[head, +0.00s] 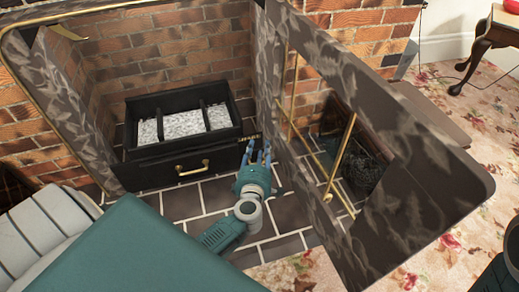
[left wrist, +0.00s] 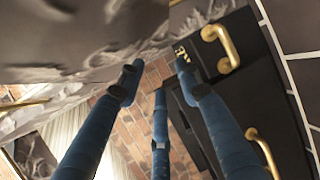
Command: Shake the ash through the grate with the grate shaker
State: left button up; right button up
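A black grate (head: 130,105) holding pale grey ash (head: 185,125) sits inside the brick fireplace in the head view. A brass handle (head: 192,169) is on its dark front panel. A small brass piece, perhaps the shaker (head: 251,138), shows at the grate's right front corner. My left gripper (head: 256,147) is just in front of that corner, with blue fingers spread and pointing toward it. In the left wrist view the fingers (left wrist: 157,80) are apart with nothing held. A brass handle (left wrist: 229,50) lies beyond and right of the fingertips; another (left wrist: 264,150) is lower right. My right gripper is out of view.
Dark hearth tiles (head: 184,203) lie in front. A wooden table (head: 492,38) stands far right.

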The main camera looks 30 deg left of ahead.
pick_arm(q)
jog(key=shift+r, duration=0.3)
